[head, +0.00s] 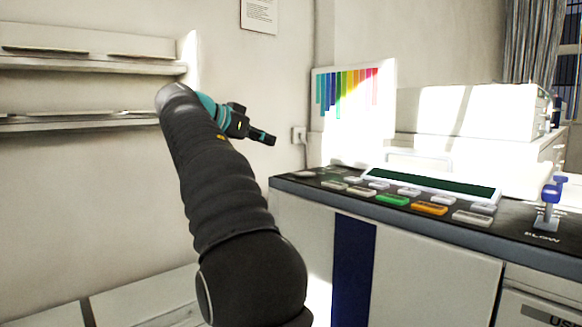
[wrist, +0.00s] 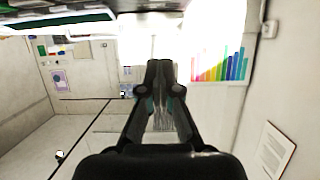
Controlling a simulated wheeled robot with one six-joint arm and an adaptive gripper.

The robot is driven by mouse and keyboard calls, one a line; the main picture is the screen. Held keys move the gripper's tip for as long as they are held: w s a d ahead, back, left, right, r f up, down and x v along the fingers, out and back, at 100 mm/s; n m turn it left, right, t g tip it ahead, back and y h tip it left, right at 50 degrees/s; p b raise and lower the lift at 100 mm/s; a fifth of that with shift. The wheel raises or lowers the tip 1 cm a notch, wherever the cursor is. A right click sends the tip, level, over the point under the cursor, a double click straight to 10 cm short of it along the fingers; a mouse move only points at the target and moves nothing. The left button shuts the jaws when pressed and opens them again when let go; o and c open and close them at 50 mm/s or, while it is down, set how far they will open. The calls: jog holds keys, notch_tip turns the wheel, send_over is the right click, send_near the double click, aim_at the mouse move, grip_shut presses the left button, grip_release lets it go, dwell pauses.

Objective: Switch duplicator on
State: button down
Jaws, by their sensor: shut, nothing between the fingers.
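The duplicator (head: 390,240) stands at the right in the head view, a white cabinet with a dark control panel on top. The panel carries a dark green display (head: 430,184), several pale buttons, a green button (head: 393,199) and an orange button (head: 429,208). A blue-handled lever (head: 551,198) stands at the panel's right, by lettering that reads "SLOW". My gripper (head: 271,140) is shut and empty, in the air left of and above the panel, apart from it. The gripper also shows in the wrist view (wrist: 159,66), where the panel's edge appears upside down at the top left.
A board with coloured bars (head: 350,92) stands behind the panel. A white machine (head: 460,108) is at the back right. Wall shelves (head: 90,65) are at the left. A wall socket (head: 298,134) is near my gripper. The air above the panel is clear.

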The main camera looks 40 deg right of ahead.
jog(key=shift+d, duration=0.1)
send_over(293, 179)
notch_tip(293, 179, down, 3)
jog(key=shift+w+d+f, duration=0.1)
jog(key=shift+w+f, duration=0.05)
notch_tip(293, 179, down, 3)
jog(key=shift+d+b, duration=0.1)
jog(key=shift+b, duration=0.45)
jog(key=shift+f, duration=0.65)
